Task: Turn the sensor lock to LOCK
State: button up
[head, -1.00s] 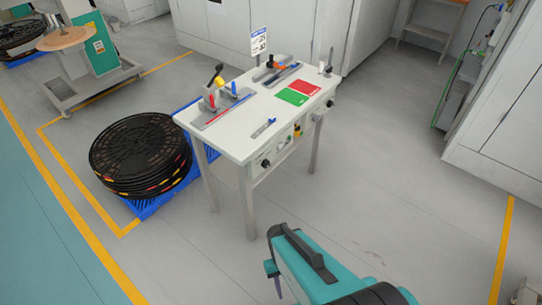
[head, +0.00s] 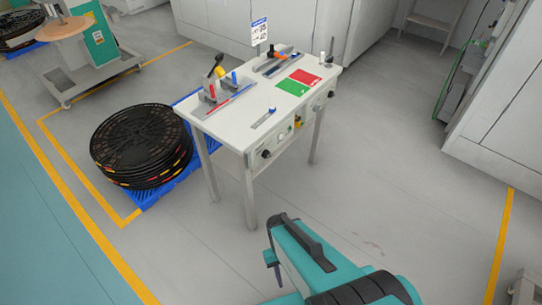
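A white work table (head: 235,128) stands ahead with control knobs on its front face. A black round knob (head: 266,154) is near its front left corner, and another dark knob (head: 331,94) is farther right. I cannot tell which control is the sensor lock, and no LOCK marking is legible. A teal and black part of my arm (head: 318,262) fills the lower middle, apart from the table. A small dark piece (head: 272,258) beside it may be part of my gripper. Its fingers are not clearly visible and I see nothing held.
A green pad (head: 292,88) and red pad (head: 305,76) lie on the tabletop beside rail fixtures. Black reels (head: 140,145) are stacked on a blue pallet (head: 190,158) left of the table. White cabinets stand behind and right. The floor right of the table is clear.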

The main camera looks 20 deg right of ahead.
aim_at(266, 154)
jog(key=u, duration=1.1)
jog(key=k, duration=0.85)
jog(key=u, duration=0.6)
jog(key=i, duration=0.5)
